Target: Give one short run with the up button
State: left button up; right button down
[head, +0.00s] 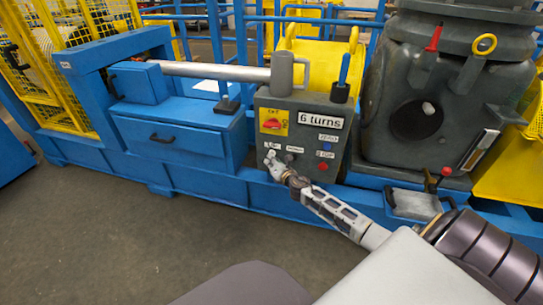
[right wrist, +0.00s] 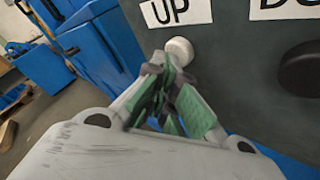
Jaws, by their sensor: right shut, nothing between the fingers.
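The control box (head: 336,141) is a dark panel with a "6 turns" sign and several labelled buttons. In the right wrist view the up button (right wrist: 180,50) is a round white knob just under the "UP" label (right wrist: 176,10). My right gripper (right wrist: 158,68) is shut and empty, with its fingertips right beside the lower left of the button. I cannot tell whether they touch it. My left gripper is not in view.
A black button (right wrist: 301,68) sits to the right on the panel. The box also carries a red rotary switch on a yellow plate (head: 273,121) and a red button (head: 323,166). A blue bench (head: 190,145) is left; a grey machine (head: 420,105) is right.

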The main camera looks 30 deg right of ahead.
jog(key=shift+s+a, duration=0.6)
jog(key=shift+a, duration=0.05)
jog(key=shift+s+a, duration=0.1)
jog(key=shift+a, duration=0.05)
dwell(0.5)
jog(key=s+a+p, duration=0.1)
jog(key=s+a, duration=0.2)
jog(key=shift+a, duration=0.3)
dwell(0.4)
jog(key=shift+s, duration=0.1)
dwell(0.4)
